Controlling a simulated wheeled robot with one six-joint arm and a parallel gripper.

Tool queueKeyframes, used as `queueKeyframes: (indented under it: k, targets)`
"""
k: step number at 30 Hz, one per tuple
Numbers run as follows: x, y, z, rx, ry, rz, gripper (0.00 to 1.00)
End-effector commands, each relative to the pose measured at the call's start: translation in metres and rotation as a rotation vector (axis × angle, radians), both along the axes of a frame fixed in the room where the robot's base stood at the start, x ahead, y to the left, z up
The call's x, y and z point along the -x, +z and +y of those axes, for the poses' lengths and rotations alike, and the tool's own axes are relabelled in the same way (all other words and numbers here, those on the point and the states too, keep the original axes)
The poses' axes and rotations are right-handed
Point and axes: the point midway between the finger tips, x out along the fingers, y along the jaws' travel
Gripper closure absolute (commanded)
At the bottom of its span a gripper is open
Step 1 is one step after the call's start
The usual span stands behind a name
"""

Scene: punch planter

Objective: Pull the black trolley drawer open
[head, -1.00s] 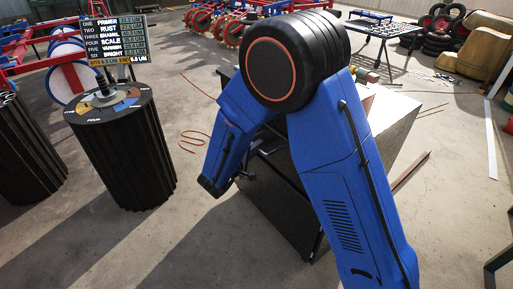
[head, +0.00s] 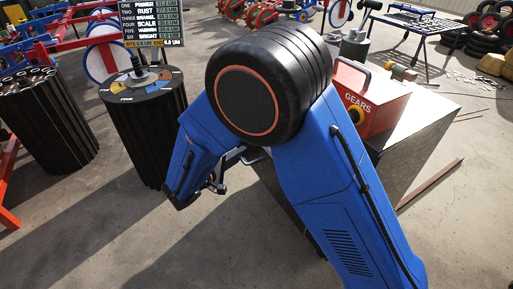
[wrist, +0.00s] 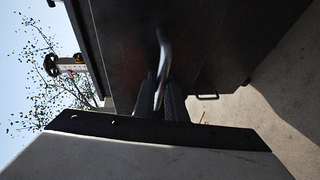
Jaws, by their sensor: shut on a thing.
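The black trolley (head: 415,150) stands behind my blue arm in the head view. Its front is mostly hidden by the arm. In the wrist view its dark drawer front (wrist: 125,50) fills the upper middle, turned sideways. A curved metal handle (wrist: 163,50) stands out from that front. My gripper (wrist: 161,98) is shut on the handle, with a dark finger on either side of it. In the head view my gripper (head: 217,186) is low, left of the trolley. How far the drawer stands out is not clear. A second, smaller handle (wrist: 208,96) shows on the trolley front.
A red box marked GEARS (head: 372,105) sits on the trolley top. A black ribbed drum (head: 140,130) with a dial top and a sign (head: 150,27) stands at left, with another drum (head: 45,125) beyond it. Bare concrete floor (head: 150,245) lies in front.

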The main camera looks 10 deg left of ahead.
Motion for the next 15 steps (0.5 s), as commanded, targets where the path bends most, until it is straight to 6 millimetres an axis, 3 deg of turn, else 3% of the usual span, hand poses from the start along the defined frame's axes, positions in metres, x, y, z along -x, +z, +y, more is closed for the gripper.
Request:
queueKeyframes:
  k: [6,15]
  targets:
    - [0.021,-0.001,0.029,-0.001,0.001,0.001,1.0]
    - [0.028,-0.001,0.039,0.0,0.0,0.001,1.0]
